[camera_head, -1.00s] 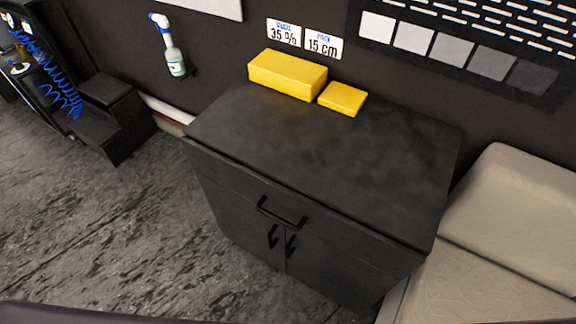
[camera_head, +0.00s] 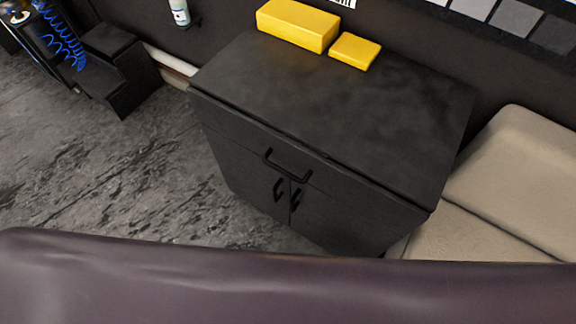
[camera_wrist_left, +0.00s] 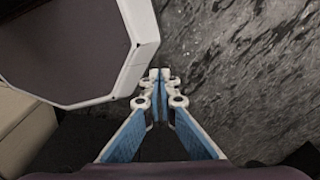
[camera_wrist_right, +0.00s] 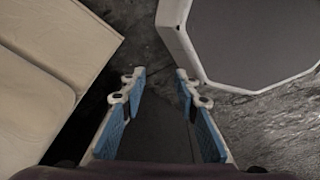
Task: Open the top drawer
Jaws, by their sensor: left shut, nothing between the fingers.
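The black cabinet (camera_head: 340,105) stands against the wall in the head view. Its top drawer (camera_head: 235,130) is a wide front panel just under the cabinet top and looks closed. A dark bar handle (camera_head: 288,173) is on the drawer front, above two door handles. In the left wrist view my left gripper (camera_wrist_left: 159,75) is shut and empty, over the floor. In the right wrist view my right gripper (camera_wrist_right: 160,77) is open, with nothing between its fingers. Neither gripper shows in the head view, and neither touches the drawer handle.
A large yellow block (camera_head: 297,25) and a smaller yellow block (camera_head: 355,50) lie on the cabinet top at the back. A beige seat (camera_head: 515,180) stands close on the cabinet's right. The grey floor (camera_head: 120,170) to its left is open. A spray bottle (camera_head: 180,12) hangs on the wall.

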